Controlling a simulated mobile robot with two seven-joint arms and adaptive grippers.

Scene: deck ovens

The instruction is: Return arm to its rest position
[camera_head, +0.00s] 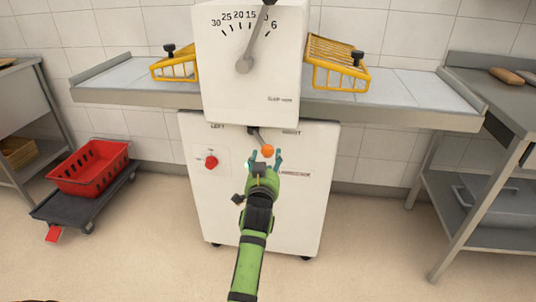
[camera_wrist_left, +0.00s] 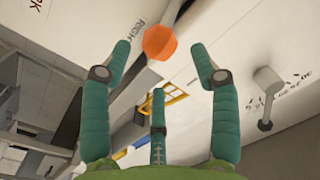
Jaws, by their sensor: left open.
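My left arm, green with black joints, reaches up the middle of the head view. Its gripper (camera_head: 265,158) has teal fingers spread open in front of the white machine (camera_head: 312,215). An orange ball-shaped knob (camera_head: 267,150) on the machine shows just beyond the fingertips. In the left wrist view the orange knob (camera_wrist_left: 160,42) appears between and beyond the open fingers (camera_wrist_left: 165,70), apart from them. Nothing is held. My right gripper is not in view.
A red knob (camera_head: 211,162) sits on the machine's left side. Yellow guards (camera_head: 340,62) flank the dial. A red crate (camera_head: 89,167) rests on a dark trolley (camera_head: 60,208) at left. A metal table (camera_head: 505,98) stands at right.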

